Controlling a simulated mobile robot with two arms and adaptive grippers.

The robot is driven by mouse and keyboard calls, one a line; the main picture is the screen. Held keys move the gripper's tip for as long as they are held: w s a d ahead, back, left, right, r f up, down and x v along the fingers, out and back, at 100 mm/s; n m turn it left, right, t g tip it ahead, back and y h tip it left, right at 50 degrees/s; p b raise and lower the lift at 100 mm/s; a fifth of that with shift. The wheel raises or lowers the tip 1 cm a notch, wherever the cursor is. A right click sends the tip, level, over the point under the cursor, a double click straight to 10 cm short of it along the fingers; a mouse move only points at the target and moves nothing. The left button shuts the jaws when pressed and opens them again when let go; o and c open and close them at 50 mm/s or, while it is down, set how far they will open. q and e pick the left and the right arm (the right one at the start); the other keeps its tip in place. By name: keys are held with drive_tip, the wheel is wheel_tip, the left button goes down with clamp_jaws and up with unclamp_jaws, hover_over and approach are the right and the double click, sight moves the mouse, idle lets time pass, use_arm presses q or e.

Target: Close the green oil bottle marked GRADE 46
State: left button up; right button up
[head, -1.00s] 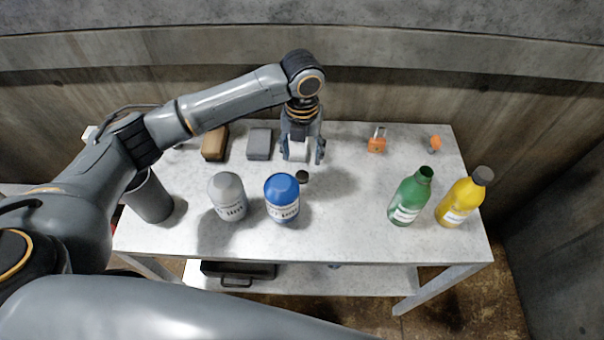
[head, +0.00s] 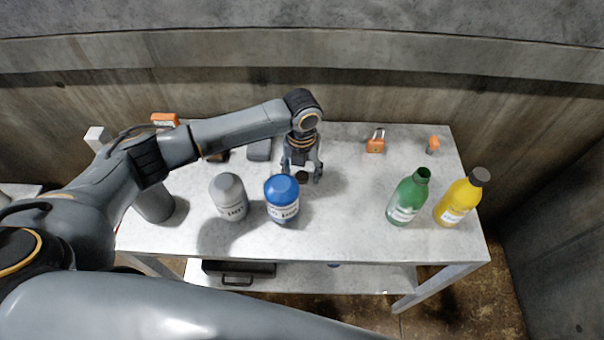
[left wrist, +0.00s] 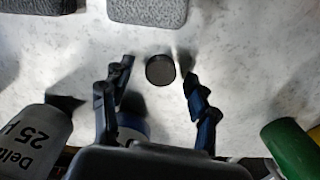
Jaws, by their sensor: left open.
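The green oil bottle (head: 407,199) stands uncapped and upright on the right part of the table, its dark mouth showing at the top. Its label is too small to read. Part of it shows at the lower right in the left wrist view (left wrist: 290,146). A small dark cap (head: 302,177) lies on the table just right of the blue-topped bottle; it also shows in the left wrist view (left wrist: 160,70). My left gripper (head: 302,178) points down over the cap, open, with a finger on each side and gaps between. In the left wrist view its fingertips (left wrist: 158,74) flank the cap. My right gripper is not in view.
A blue bottle (head: 282,203) and a grey bottle (head: 229,200) stand close left of the gripper. A yellow bottle (head: 457,202) with a dark cap stands beside the green one. An orange padlock (head: 375,145) lies behind. The table between gripper and green bottle is clear.

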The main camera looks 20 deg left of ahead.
sight(302, 176)
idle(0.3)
use_arm(q)
drive_tip(key=c, duration=0.9)
drive_tip(key=shift+o, duration=0.2)
wheel_tip(302, 176, up, 10)
drive_tip(key=b, duration=0.1)
